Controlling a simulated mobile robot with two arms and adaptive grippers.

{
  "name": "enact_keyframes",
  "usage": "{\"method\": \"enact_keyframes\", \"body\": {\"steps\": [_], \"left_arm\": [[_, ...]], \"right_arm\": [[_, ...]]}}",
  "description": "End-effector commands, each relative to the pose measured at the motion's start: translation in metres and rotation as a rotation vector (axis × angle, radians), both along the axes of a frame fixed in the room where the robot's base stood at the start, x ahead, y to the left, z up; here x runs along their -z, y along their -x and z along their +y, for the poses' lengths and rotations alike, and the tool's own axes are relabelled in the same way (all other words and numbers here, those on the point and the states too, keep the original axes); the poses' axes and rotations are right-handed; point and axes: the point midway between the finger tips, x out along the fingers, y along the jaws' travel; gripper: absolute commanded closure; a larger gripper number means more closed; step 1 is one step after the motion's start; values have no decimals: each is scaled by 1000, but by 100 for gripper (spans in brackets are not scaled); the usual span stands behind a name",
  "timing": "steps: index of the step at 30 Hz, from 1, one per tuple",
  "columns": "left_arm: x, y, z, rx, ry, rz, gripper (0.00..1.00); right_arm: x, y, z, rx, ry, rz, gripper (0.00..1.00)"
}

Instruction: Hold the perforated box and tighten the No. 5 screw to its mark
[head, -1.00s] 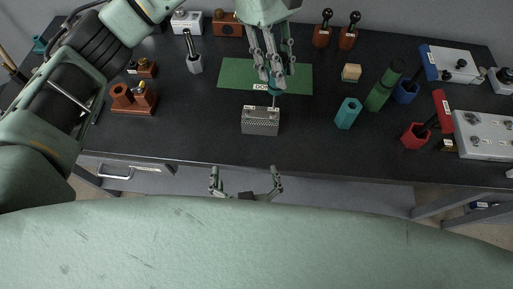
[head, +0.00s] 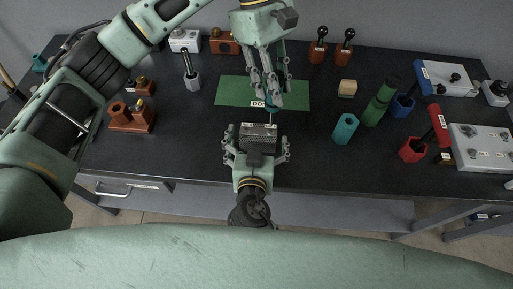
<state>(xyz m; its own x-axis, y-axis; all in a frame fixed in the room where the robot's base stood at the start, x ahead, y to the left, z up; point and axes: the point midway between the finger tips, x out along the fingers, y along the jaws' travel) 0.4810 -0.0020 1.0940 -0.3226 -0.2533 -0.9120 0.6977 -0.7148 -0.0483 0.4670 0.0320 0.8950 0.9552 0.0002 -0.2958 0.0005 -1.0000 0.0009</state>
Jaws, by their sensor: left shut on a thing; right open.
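The grey perforated box (head: 258,132) stands on the dark bench in front of the green mat. My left gripper (head: 268,100) is above and behind the box, shut on a teal-handled screwdriver (head: 269,107). The tool's thin shaft points down towards the box's rear top edge; I cannot tell whether its tip touches a screw. My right gripper (head: 256,141) is open at the front of the box, with a finger on each side of it. The screws and their marks are too small to make out.
The green mat (head: 230,92) bears a label partly hidden by my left gripper. A teal holder (head: 345,128), a green cylinder (head: 380,103) and a red holder (head: 412,150) stand to the right. A brown stand (head: 131,122) is at left. The bench's front left is clear.

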Motion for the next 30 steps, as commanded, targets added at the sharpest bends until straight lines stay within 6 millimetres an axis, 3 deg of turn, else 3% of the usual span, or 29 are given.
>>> {"method": "enact_keyframes", "body": {"steps": [5,14,30], "left_arm": [[0,0,0,1,1,-1,100],[0,0,0,1,1,-1,100],[0,0,0,1,1,-1,100]], "right_arm": [[3,-12,0,1,-1,-1,0],[4,-13,0,1,-1,1,0],[4,-13,0,0,-1,1,47]]}}
